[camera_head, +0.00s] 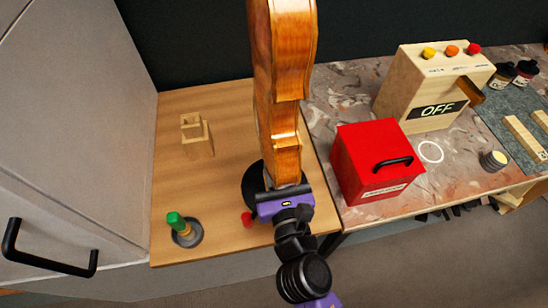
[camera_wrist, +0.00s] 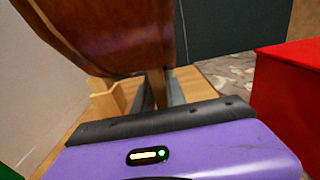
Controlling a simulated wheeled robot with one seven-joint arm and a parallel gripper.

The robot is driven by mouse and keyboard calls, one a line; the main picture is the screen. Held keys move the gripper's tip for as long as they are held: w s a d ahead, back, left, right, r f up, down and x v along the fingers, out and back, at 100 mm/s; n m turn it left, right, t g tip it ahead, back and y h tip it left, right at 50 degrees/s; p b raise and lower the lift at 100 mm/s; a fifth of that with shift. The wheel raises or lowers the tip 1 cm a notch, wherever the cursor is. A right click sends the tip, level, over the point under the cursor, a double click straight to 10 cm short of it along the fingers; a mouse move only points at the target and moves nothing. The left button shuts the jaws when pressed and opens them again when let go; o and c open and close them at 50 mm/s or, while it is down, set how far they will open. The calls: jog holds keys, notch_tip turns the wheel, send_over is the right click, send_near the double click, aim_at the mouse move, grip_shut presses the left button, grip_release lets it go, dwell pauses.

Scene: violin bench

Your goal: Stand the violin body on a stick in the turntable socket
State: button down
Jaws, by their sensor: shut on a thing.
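The orange-brown violin body (camera_head: 283,60) stands nearly upright above the wooden bench top, its upper end cut off by the picture. My purple gripper (camera_head: 284,190) is shut on the stick, just below the body. The stick also shows between the dark fingers in the wrist view. A black round turntable (camera_head: 252,187) lies behind and left of my gripper, partly hidden. Its socket is hidden, so I cannot tell whether the stick is in it.
A wooden stepped block (camera_head: 198,142) stands at the back left. A green-topped piece on a round grey base (camera_head: 187,240) and a small red knob (camera_head: 247,218) are near the front edge. A red box (camera_head: 375,160) stands close on the right. A grey cabinet (camera_head: 70,120) bounds the left.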

jog(key=shift+f+b, duration=0.5)
jog(key=shift+f, duration=0.35)
jog(key=c, duration=1.3)
grip_release()
jog(key=b+v, duration=0.1)
jog(key=v, duration=0.5)
jog(key=shift+s+f, duration=0.1)
jog(key=shift+s, duration=0.05)
jog(key=shift+v, duration=0.75)
